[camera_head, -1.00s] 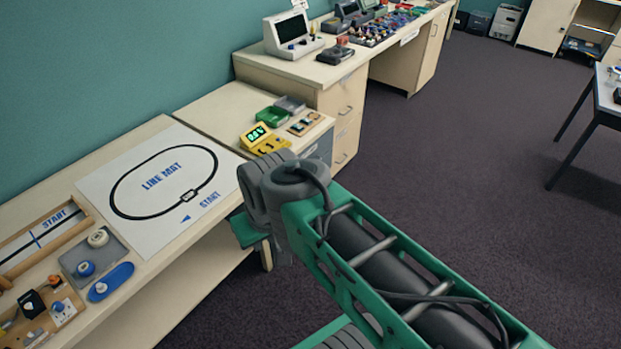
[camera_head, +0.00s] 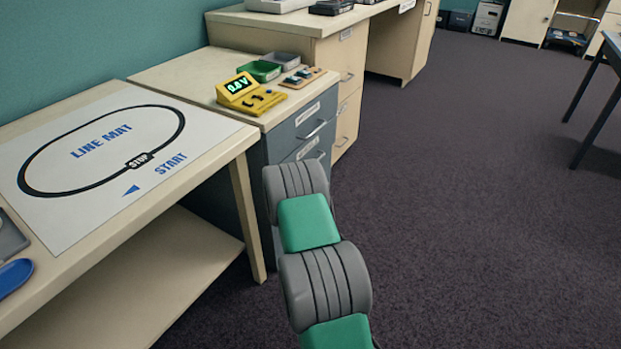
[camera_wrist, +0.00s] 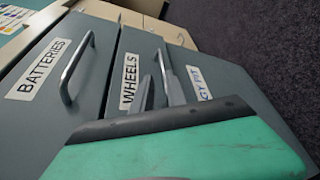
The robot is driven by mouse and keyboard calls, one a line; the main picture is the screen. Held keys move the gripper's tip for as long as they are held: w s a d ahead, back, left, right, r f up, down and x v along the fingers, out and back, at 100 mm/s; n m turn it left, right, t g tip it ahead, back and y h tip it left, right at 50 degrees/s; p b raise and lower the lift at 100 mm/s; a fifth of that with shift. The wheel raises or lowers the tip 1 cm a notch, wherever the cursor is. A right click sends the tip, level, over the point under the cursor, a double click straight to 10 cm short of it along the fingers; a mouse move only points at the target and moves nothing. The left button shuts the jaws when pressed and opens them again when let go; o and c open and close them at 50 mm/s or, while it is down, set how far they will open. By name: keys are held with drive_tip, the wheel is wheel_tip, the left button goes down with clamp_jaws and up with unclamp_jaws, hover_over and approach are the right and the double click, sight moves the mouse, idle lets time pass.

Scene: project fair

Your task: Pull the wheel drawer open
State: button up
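The wheel drawer, a grey front labelled "WHEELS" (camera_wrist: 129,80), is in the middle of the wrist view and looks shut, level with its neighbours. Its metal handle (camera_wrist: 161,68) stands upright in that picture. My gripper (camera_wrist: 161,92) is at this handle, with two grey fingers visibly apart and the handle appearing between them. Whether they touch it, I cannot tell. My gripper's green body covers the lower part of the drawer front. In the head view, the grey drawer cabinet (camera_head: 290,135) stands under the bench, and my arm hides its lower fronts and my gripper.
A drawer labelled "BATTERIES" (camera_wrist: 45,68) with its own handle (camera_wrist: 75,66) is beside it; another labelled front (camera_wrist: 205,84) is partly hidden. A yellow meter (camera_head: 248,93) sits on the cabinet top. A table leg (camera_head: 247,215) stands left of my arm. Carpet (camera_head: 470,200) on the right is clear.

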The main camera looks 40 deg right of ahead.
drive_tip(key=b+x, duration=0.1)
drive_tip(key=x, duration=0.4)
drive_tip(key=b+x, duration=0.1)
drive_tip(key=x, duration=0.1)
drive_tip(key=shift+s+d+f+b, duration=0.1)
drive_tip(key=shift+d+f+b, duration=0.25)
drive_tip(key=shift+d+f, duration=0.1)
drive_tip(key=shift+w+d+r, duration=0.1)
drive_tip(key=shift+w+d, duration=0.1)
drive_tip(key=shift+w, duration=0.1)
clamp_jaws()
idle(0.6)
